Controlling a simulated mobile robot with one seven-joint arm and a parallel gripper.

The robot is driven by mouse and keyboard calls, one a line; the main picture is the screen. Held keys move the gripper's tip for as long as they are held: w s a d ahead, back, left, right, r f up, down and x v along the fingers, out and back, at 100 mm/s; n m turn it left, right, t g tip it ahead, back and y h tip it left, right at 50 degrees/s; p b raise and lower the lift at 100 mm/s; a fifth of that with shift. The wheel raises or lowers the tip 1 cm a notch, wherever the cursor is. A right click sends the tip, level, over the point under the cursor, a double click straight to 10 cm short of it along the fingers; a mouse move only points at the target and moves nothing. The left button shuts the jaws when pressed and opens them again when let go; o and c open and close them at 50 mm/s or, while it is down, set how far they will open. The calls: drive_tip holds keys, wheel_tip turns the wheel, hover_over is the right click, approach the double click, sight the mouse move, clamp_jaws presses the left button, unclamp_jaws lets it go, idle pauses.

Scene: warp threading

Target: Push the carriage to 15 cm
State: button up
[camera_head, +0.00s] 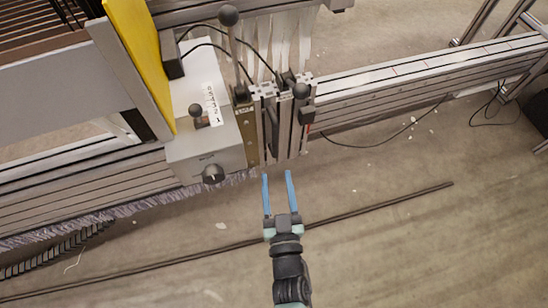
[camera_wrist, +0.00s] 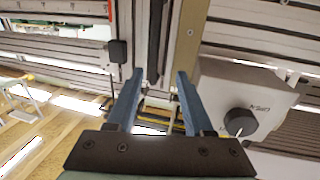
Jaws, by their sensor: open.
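The carriage appears to be the unit on the long metal rail (camera_head: 400,80): a grey box (camera_head: 205,155) joined to upright metal plates (camera_head: 285,130). I cannot tell exactly which parts move together. The box has a black knob (camera_head: 213,174) and a number label. In the wrist view, the box (camera_wrist: 225,88) and its knob (camera_wrist: 240,122) are at the right. My gripper (camera_head: 277,174) is open and empty, just in front of the plates. Its two blue fingers (camera_wrist: 160,75) point at the plates, apparently without touching. No 15 cm mark is readable.
A yellow panel (camera_head: 140,60) rises at the left. A black cable runs below the rail on the right. A dark rod (camera_head: 390,204) lies across the concrete floor. The floor right of my gripper is mostly clear.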

sight(276, 136)
drive_tip(key=shift+s+d, duration=0.1)
drive_tip(key=shift+s, duration=0.5)
drive_tip(key=w, duration=0.4)
drive_tip(key=w+r+b, duration=0.1)
drive_tip(key=w, duration=0.3)
drive_tip(key=w+r, duration=0.1)
drive_tip(key=w, duration=0.3)
drive_tip(key=shift+a+r+b, duration=0.2)
drive_tip(key=shift+b, duration=0.15)
drive_tip(key=shift+w+r, duration=0.15)
drive_tip(key=shift+w, duration=0.45)
clamp_jaws()
idle(0.4)
